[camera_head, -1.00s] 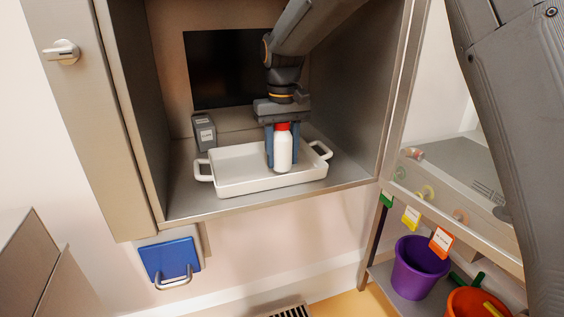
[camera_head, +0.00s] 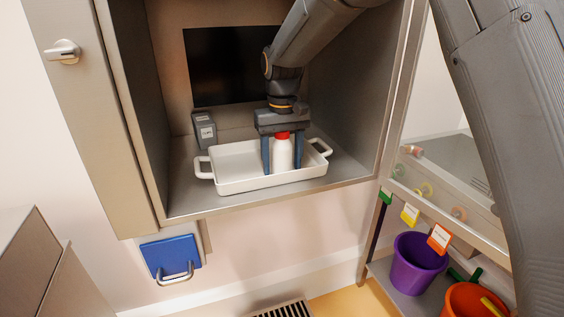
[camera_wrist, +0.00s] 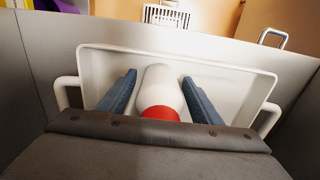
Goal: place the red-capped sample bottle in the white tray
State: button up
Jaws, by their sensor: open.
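The white sample bottle (camera_head: 282,154) with a red cap stands upright in the white tray (camera_head: 228,184), toward its right half. The tray, with a handle at each end, rests on the floor of the open cabinet. My gripper (camera_head: 283,170) points down over the bottle, one blue finger on each side. The fingers are open, with visible gaps to the bottle in the wrist view (camera_wrist: 158,92). The bottle's base is partly hidden by the tray's front wall.
A grey box with a label (camera_head: 204,130) stands behind the tray at the left. Cabinet walls close in both sides. A purple bucket (camera_head: 417,264) and an orange bucket (camera_head: 470,300) sit on a lower shelf outside, at right.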

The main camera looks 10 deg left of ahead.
aim_at(282, 135)
notch_tip(282, 135, up, 8)
jog(key=shift+f+b, duration=0.15)
jog(key=shift+b, duration=0.5)
jog(key=shift+m+h, duration=0.3)
jog(key=shift+h, duration=0.1)
jog(key=s+d+f, duration=0.2)
jog(key=d, duration=0.1)
jog(key=s+d+f, duration=0.1)
jog(key=d, duration=0.1)
jog(key=shift+s+f, duration=0.2)
jog(key=shift+s, duration=0.1)
jog(key=s+d+f+m, duration=0.2)
jog(key=s+d+f, duration=0.2)
jog(key=d, duration=0.5)
jog(key=s+d+f+m, duration=0.1)
jog(key=s+d+f, duration=0.2)
jog(key=d, duration=0.7)
jog(key=s+d+f+m, duration=0.1)
jog(key=s+d+f, duration=0.1)
jog(key=s+d, duration=0.2)
jog(key=s+d+f+m, duration=0.1)
jog(key=s+d+f, duration=0.2)
jog(key=s+d, duration=0.2)
jog(key=s, duration=0.3)
jog(key=shift+s+d+f+m+y, duration=0.25)
jog(key=shift+s+f+m+y, duration=0.05)
jog(key=shift+f+m+y, duration=0.1)
